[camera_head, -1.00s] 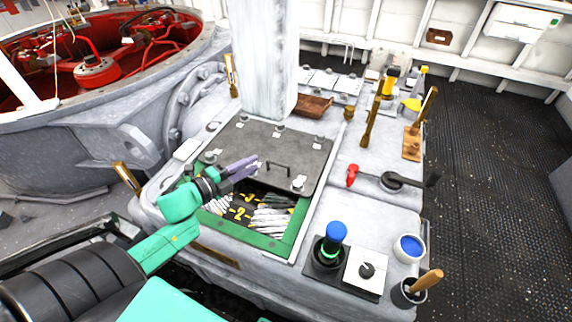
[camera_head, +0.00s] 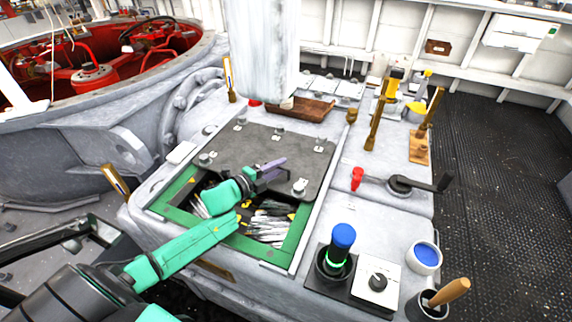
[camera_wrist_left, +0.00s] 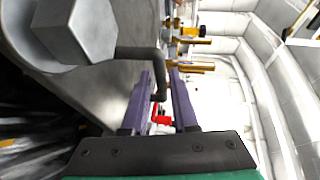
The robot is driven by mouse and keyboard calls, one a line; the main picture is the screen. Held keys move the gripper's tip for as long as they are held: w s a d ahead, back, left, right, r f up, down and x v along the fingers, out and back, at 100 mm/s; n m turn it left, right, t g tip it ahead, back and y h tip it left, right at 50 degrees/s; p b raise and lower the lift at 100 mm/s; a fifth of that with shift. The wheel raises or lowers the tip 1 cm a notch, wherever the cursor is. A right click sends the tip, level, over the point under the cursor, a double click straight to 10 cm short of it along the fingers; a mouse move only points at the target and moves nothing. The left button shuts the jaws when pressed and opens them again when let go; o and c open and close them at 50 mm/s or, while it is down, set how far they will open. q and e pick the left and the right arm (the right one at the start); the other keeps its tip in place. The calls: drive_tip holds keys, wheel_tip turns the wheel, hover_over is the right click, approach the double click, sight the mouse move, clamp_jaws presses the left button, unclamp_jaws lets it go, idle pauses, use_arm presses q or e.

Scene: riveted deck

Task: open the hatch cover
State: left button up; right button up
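The hatch cover (camera_head: 230,148) is a dark grey plate with several bolt-like knobs and a bar handle. It lies over the back part of a green-framed hatch opening (camera_head: 272,255); the front part is uncovered and shows pale bundles inside. My left gripper (camera_head: 271,168) is over the cover at its handle, hiding most of it in the head view. In the left wrist view the dark handle (camera_wrist_left: 142,53) bends down between the two purple fingers (camera_wrist_left: 162,92). The fingers are apart, with a gap beside the handle. My right gripper is out of view.
A pale column (camera_head: 262,50) rises behind the cover, with a brown tray (camera_head: 305,108) beside it. Dark floor at right is clear.

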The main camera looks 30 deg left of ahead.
use_arm(q)
drive_tip(key=x, duration=0.3)
drive_tip(key=shift+w, duration=0.2)
clamp_jaws()
drive_tip(key=shift+f, duration=0.1)
idle(1.2)
